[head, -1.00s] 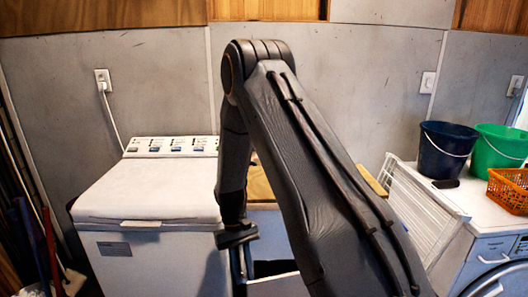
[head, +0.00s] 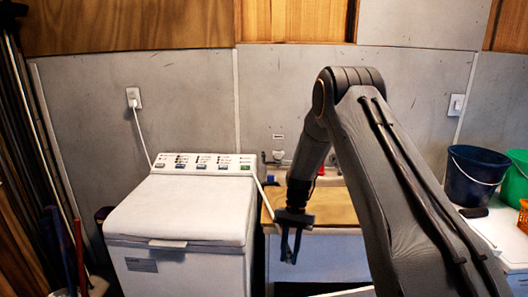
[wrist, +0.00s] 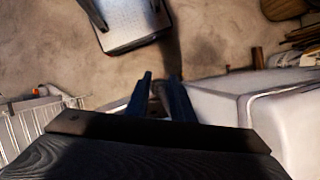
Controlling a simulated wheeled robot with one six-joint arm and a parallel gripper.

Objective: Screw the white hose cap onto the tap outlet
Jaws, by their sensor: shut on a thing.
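My gripper (head: 290,250) points down in front of the bench, between the washer and my arm. Its two dark fingers show in the wrist view (wrist: 160,88), close together with a narrow gap. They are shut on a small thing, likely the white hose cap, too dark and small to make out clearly. A thin white hose (head: 262,196) runs down beside the washer towards my gripper; I cannot tell whether they touch. A small tap (head: 278,156) is on the back wall above the bench, well above and behind my gripper. Its outlet is too small to make out.
A white top-lid washer (head: 180,212) stands left of my gripper. A wooden-topped bench (head: 335,212) is behind it, with small red and blue items. A blue bucket (head: 474,180) and a green bucket (head: 517,180) stand at right. Open concrete floor (wrist: 225,55) shows in the wrist view.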

